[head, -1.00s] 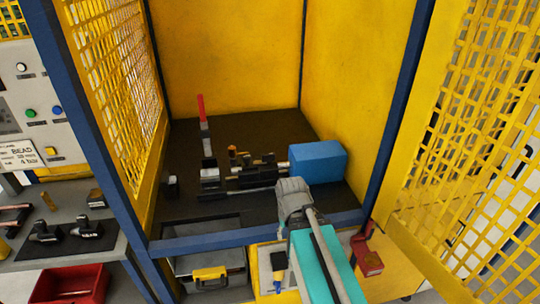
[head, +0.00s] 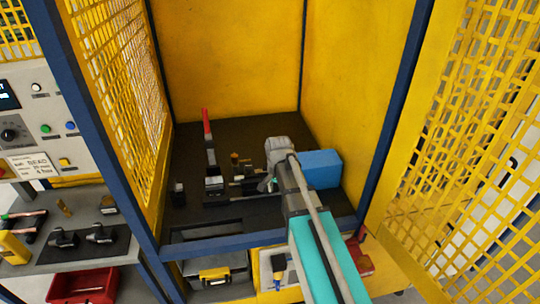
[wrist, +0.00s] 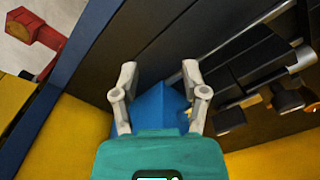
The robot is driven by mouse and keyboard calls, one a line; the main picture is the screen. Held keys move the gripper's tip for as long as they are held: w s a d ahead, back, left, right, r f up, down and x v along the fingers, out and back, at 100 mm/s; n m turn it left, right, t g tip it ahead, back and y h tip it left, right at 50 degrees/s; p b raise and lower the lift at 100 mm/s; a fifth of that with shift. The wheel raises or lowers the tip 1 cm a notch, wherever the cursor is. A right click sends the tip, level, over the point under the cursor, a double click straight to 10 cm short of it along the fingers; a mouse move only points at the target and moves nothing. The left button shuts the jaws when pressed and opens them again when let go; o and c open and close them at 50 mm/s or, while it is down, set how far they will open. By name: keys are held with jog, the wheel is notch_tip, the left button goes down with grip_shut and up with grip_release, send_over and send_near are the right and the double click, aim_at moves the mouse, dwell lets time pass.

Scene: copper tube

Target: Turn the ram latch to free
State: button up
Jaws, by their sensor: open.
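The forming machine (head: 246,187) lies on the dark bed inside the yellow enclosure. Its blue box (head: 322,168) is at the right end, with dark blocks and a small brass-coloured part (head: 235,157) to its left. I cannot tell which part is the ram latch. My gripper (head: 271,184) is over the machine at the left of the blue box, hiding part of the rods there. In the wrist view my gripper (wrist: 160,71) is open, its fingers apart and empty, with the blue box (wrist: 162,103) showing behind and between them. Contact cannot be told.
A red upright lever (head: 207,124) stands at the machine's left end. Blue frame posts, yellow walls and an open mesh door (head: 480,130) bound the space. A side bench (head: 75,258) with tools and a red bin (head: 83,284) are at left. The bed's back is clear.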

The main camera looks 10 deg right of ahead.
aim_at(265, 167)
jog(key=w+r+m+p, duration=0.9)
jog(key=w+r, duration=0.3)
jog(key=w, duration=0.3)
jog(key=shift+w+r+m+p, duration=0.15)
jog(key=shift+w+m+p, duration=0.2)
jog(key=shift+p, duration=0.5)
jog(key=shift+f, duration=0.25)
notch_tip(265, 167, down, 13)
jog(key=b, duration=1.3)
jog(key=shift+f+b, duration=0.2)
jog(key=shift+b, duration=0.2)
jog(key=shift+c, duration=0.2)
grip_shut()
